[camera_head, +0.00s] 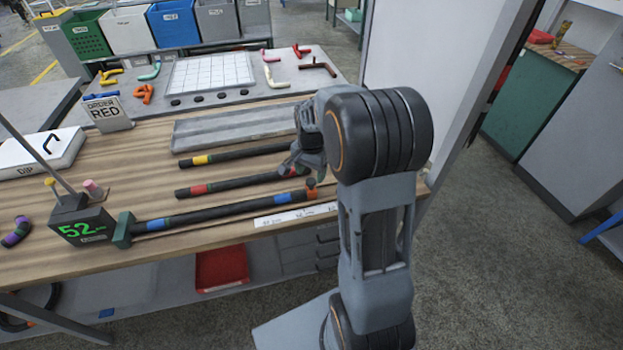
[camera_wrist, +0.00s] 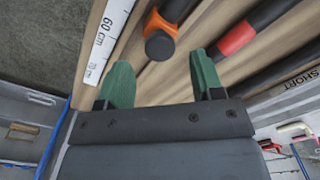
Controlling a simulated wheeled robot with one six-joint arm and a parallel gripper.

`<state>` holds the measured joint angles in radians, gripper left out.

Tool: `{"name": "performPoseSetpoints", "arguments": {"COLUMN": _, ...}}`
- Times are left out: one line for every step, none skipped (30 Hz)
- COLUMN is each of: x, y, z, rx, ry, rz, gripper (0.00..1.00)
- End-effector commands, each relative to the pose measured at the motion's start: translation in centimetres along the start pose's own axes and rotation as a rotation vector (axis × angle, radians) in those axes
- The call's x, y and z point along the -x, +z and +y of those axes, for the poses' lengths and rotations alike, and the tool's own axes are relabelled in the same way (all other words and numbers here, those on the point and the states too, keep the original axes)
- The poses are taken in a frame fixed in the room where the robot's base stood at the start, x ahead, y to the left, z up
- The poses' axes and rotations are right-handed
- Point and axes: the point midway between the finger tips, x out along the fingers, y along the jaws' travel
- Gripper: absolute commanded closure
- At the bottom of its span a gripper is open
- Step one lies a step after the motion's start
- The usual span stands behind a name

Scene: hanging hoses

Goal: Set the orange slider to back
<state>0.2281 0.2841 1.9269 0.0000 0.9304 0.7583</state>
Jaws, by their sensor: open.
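The orange slider (camera_head: 311,188) is at the right end of a long dark hose or rod with a blue band, along the front of the wooden bench. In the wrist view the orange slider (camera_wrist: 161,22) shows as an orange collar with a round dark knob. My gripper (camera_wrist: 161,80) has two green fingers spread wide, with nothing between them. The slider lies beyond the fingertips, roughly midway between them, and does not appear to touch them. In the head view my gripper (camera_head: 308,152) is partly hidden behind my wrist, above the bench's right part.
A white ruler strip (camera_head: 296,214) runs along the front edge. Dark rods with a red band (camera_head: 200,189) and a yellow band (camera_head: 201,159) lie behind. A box reading 52 (camera_head: 83,227) stands at the left end. A grey tray (camera_head: 235,125) lies further back.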

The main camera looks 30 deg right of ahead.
Motion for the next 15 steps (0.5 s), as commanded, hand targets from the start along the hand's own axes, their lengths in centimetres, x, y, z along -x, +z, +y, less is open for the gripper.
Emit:
{"name": "performPoseSetpoints", "arguments": {"x": -0.8, "y": 0.1, "z": 0.1, "rx": 0.000, "ry": 0.003, "rz": -0.003, "gripper": 0.39}}
{"name": "performPoseSetpoints", "arguments": {"x": -1.2, "y": 0.1, "z": 0.1, "rx": 0.000, "ry": 0.002, "rz": -0.002, "gripper": 0.39}}
{"name": "performPoseSetpoints", "arguments": {"x": -1.6, "y": 0.1, "z": 0.1, "rx": 0.000, "ry": 0.002, "rz": -0.003, "gripper": 0.39}}
{"name": "performPoseSetpoints", "arguments": {"x": -1.9, "y": 0.0, "z": 0.1, "rx": 0.000, "ry": 0.002, "rz": -0.003, "gripper": 0.39}}
{"name": "performPoseSetpoints", "arguments": {"x": -2.2, "y": 0.0, "z": 0.0, "rx": 0.000, "ry": 0.002, "rz": -0.002, "gripper": 0.39}}
{"name": "performPoseSetpoints", "arguments": {"x": -2.5, "y": 0.0, "z": 0.0, "rx": 0.000, "ry": 0.001, "rz": -0.001, "gripper": 0.39}}
{"name": "performPoseSetpoints", "arguments": {"x": -2.6, "y": 0.0, "z": 0.0, "rx": 0.001, "ry": 0.001, "rz": -0.001, "gripper": 0.39}}
{"name": "performPoseSetpoints", "arguments": {"x": -2.8, "y": 0.0, "z": 0.0, "rx": 0.001, "ry": 0.001, "rz": -0.001, "gripper": 0.39}}
{"name": "performPoseSetpoints", "arguments": {"x": -3.0, "y": 0.0, "z": 0.0, "rx": 0.001, "ry": 0.001, "rz": -0.001, "gripper": 0.39}}
{"name": "performPoseSetpoints", "arguments": {"x": -3.1, "y": 0.0, "z": 0.0, "rx": 0.001, "ry": 0.000, "rz": -0.001, "gripper": 0.39}}
{"name": "performPoseSetpoints", "arguments": {"x": -3.2, "y": 0.0, "z": 0.0, "rx": 0.001, "ry": 0.000, "rz": 0.000, "gripper": 0.39}}
{"name": "performPoseSetpoints", "arguments": {"x": -3.3, "y": 0.0, "z": 0.0, "rx": 0.001, "ry": 0.000, "rz": 0.000, "gripper": 0.39}}
{"name": "performPoseSetpoints", "arguments": {"x": -3.3, "y": 0.0, "z": 0.0, "rx": 0.001, "ry": 0.000, "rz": 0.000, "gripper": 0.39}}
{"name": "performPoseSetpoints", "arguments": {"x": -3.4, "y": 0.0, "z": 0.0, "rx": 0.001, "ry": 0.000, "rz": 0.000, "gripper": 0.39}}
{"name": "performPoseSetpoints", "arguments": {"x": -3.4, "y": 0.0, "z": 0.0, "rx": 0.001, "ry": 0.000, "rz": 0.000, "gripper": 0.39}}
